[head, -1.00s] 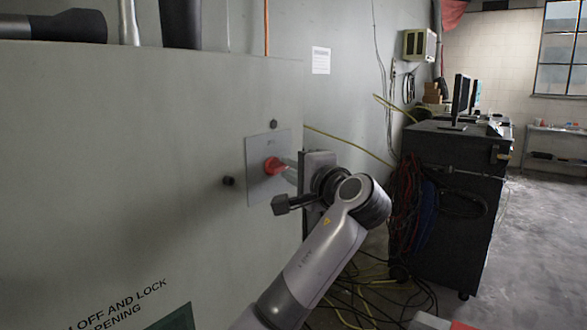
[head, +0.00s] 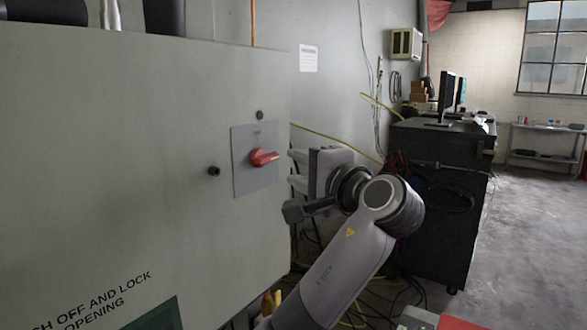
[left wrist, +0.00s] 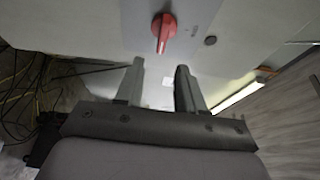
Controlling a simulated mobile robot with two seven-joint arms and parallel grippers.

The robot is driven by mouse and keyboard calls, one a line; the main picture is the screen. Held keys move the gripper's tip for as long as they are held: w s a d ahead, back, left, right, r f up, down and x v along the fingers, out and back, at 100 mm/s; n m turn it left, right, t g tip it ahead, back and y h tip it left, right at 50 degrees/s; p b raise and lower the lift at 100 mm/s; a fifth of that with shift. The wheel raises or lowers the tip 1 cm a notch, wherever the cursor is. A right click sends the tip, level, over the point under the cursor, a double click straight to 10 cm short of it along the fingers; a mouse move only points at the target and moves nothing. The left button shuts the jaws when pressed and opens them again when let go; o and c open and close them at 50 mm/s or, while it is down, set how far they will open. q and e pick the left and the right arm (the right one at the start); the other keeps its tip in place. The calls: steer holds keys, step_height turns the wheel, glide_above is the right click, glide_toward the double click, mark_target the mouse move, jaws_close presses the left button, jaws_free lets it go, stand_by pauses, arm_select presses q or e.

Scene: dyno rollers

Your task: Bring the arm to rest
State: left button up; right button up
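My left gripper (head: 294,169) is open and empty, to the right of a red rotary switch handle (head: 264,157) and apart from it. The handle sits on a light plate (head: 242,172) on the front of a large grey cabinet (head: 110,150), and in the head view it points right with a slight upward slant. In the left wrist view the two fingers of the gripper (left wrist: 160,68) stand apart with a gap between them, and the red handle (left wrist: 164,32) is beyond them. My right gripper is not in view.
A dark cabinet (head: 440,220) with a monitor (head: 446,92) on top stands at the right. Loose cables (head: 365,305) lie on the floor beside my arm. The floor at the far right (head: 540,235) is clear. A shelf (head: 540,145) stands at the back.

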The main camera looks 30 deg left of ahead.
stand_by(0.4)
arm_select(q)
steer(key=w+d+f+m+t+h, duration=0.15)
steer(key=f+h, duration=0.25)
steer(key=f, duration=0.9)
steer(key=w+d+f+m+t+h, duration=0.1)
steer(key=w+f+m+t+h, duration=0.2)
steer(key=f, duration=0.9)
steer(key=s+d+f+n+g+h, duration=0.1)
steer(key=s+f+h, duration=0.2)
steer(key=s+f, duration=0.35)
steer(key=s+d+f+g+h, duration=0.1)
steer(key=s+d+f+h, duration=0.15)
steer(key=f, duration=0.75)
steer(key=s+f+n+h, duration=0.2)
steer(key=s+f, duration=0.3)
steer(key=s, duration=0.5)
steer(key=s+d+f+n+h, duration=0.1)
steer(key=s+f+n+h, duration=0.2)
steer(key=s, duration=0.7)
step_height(320, 180, down, 2)
steer(key=shift+d+f+n+h, duration=0.1)
steer(key=shift+d+n+h, duration=0.2)
steer(key=shift+n, duration=0.55)
